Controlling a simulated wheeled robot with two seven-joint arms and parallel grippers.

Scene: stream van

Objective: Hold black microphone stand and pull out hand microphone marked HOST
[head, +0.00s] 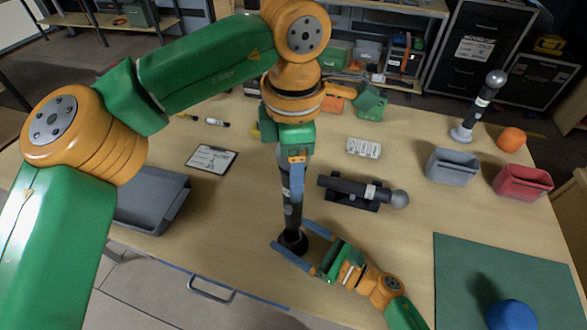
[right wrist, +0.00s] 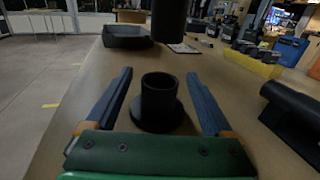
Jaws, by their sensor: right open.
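The black microphone stand (head: 293,243) stands upright near the table's front edge; its round base and empty cup (right wrist: 158,98) show in the right wrist view. My right gripper (head: 303,243) is open, its fingers on either side of the stand with gaps beside the cup. A dark hand microphone (head: 291,215) hangs upright from my left gripper (head: 295,190), which hides its upper part. In the right wrist view, its lower end (right wrist: 169,20) is apart from the cup and above it. I cannot read its marking.
Another microphone (head: 345,186) lies in a black cradle to the right. A third (head: 485,102) stands upright at the back right. A grey bin (head: 453,166), red bin (head: 522,180), green mat (head: 470,275), clipboard (head: 211,158) and grey tray (head: 150,205) are around.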

